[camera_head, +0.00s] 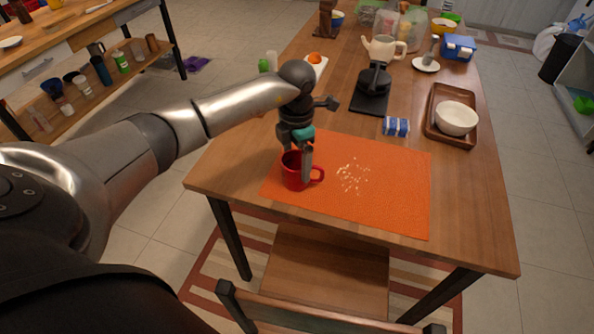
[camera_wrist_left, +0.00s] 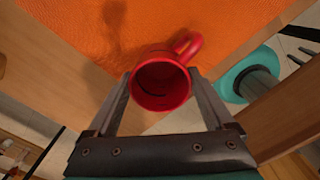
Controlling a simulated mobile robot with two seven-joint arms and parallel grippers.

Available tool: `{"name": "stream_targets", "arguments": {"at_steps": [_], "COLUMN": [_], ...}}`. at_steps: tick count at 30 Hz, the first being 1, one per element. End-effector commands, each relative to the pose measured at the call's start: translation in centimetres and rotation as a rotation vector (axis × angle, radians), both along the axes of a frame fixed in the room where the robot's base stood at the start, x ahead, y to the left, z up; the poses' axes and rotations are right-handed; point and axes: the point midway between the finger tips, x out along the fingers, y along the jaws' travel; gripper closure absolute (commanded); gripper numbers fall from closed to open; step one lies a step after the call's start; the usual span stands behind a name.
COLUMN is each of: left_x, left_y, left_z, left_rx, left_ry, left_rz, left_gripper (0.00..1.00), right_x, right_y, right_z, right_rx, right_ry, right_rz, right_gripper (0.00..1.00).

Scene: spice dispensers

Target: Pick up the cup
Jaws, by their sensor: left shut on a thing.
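A red cup (camera_head: 293,178) with a handle is at the left part of the orange mat (camera_head: 385,210). It is upright. In the left wrist view the red cup (camera_wrist_left: 160,88) shows from above, with an empty inside and its handle toward the upper right. My left gripper (camera_head: 298,160) is over the cup from above. In the left wrist view its two fingers (camera_wrist_left: 165,100) stand on either side of the cup, shut on it. I cannot tell whether the cup touches the mat. My right gripper is not in view.
Pale crumbs (camera_head: 353,174) lie on the mat right of the cup. A blue and white sponge-like item (camera_head: 396,126), a wooden tray (camera_head: 437,130) with a white bowl (camera_head: 456,118), and a teapot (camera_head: 383,49) stand farther back. A chair (camera_head: 330,305) is at the table's front.

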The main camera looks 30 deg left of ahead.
Motion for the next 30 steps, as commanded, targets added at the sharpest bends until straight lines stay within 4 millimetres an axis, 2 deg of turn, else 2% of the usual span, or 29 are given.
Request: {"name": "stream_targets", "arguments": {"at_steps": [2, 12, 23, 26, 30], "left_x": [0.0, 0.0, 0.1, 0.1, 0.2], "left_y": [0.0, 0.0, 0.0, 0.0, 0.1], "left_z": [0.0, 0.0, 0.7, 1.7, 4.4], "left_rx": [0.000, 0.001, 0.000, 0.000, 0.000], "left_ry": [0.000, 0.000, -0.002, -0.003, -0.007], "left_rz": [0.000, 0.000, 0.001, 0.000, -0.001], "left_gripper": [0.48, 0.86, 0.86, 0.86, 0.86], "right_x": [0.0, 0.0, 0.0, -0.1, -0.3], "right_y": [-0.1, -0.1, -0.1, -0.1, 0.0], "right_z": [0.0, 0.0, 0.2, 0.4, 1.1], "right_rx": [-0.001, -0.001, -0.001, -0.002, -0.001], "right_ry": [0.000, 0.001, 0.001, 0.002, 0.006], "right_rz": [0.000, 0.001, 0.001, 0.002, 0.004], "right_gripper": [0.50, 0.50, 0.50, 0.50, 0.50]}}
